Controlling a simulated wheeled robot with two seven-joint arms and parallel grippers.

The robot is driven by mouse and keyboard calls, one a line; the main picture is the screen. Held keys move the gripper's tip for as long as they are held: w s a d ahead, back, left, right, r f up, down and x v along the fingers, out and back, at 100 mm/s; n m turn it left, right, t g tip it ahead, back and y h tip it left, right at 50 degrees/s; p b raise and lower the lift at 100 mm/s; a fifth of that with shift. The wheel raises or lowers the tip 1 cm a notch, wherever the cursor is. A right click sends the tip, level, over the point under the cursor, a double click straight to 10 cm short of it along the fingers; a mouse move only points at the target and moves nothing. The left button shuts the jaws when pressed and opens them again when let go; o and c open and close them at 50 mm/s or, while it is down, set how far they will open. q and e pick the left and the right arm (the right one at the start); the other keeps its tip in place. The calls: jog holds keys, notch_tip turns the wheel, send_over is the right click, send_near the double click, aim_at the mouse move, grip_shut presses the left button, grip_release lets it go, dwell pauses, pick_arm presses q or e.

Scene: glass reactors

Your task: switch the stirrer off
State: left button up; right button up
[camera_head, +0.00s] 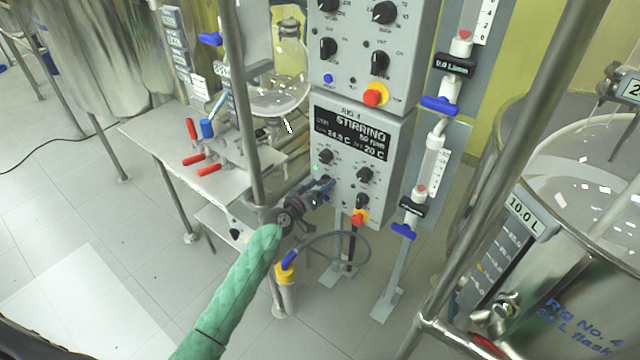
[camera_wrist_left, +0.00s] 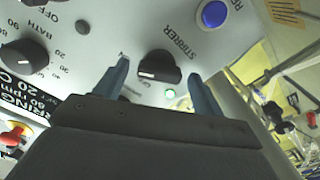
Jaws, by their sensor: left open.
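The stirrer knob (camera_wrist_left: 160,68) is a black dial with a pale pointer line, below the printed word STIRRER in the left wrist view. A small green light (camera_wrist_left: 170,93) glows beside it. My left gripper (camera_wrist_left: 157,78) is open, with one finger on each side of the knob; I cannot tell whether they touch it. The box's display (camera_head: 350,132) reads STIRRING and 80 rpm. My right gripper is not in view.
A blue button (camera_wrist_left: 213,14) and the bath knob (camera_wrist_left: 22,57) are close to the stirrer knob. A red stop button (camera_head: 358,217) is low on the box. A vertical metal pole (camera_head: 243,110) stands left of it. A steel vessel (camera_head: 545,290) stands at the right.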

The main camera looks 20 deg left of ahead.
pick_arm(q)
jog(key=shift+w+d, duration=0.15)
jog(key=shift+w, duration=0.1)
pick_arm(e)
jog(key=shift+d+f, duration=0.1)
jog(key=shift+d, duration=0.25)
pick_arm(q)
jog(key=c, duration=1)
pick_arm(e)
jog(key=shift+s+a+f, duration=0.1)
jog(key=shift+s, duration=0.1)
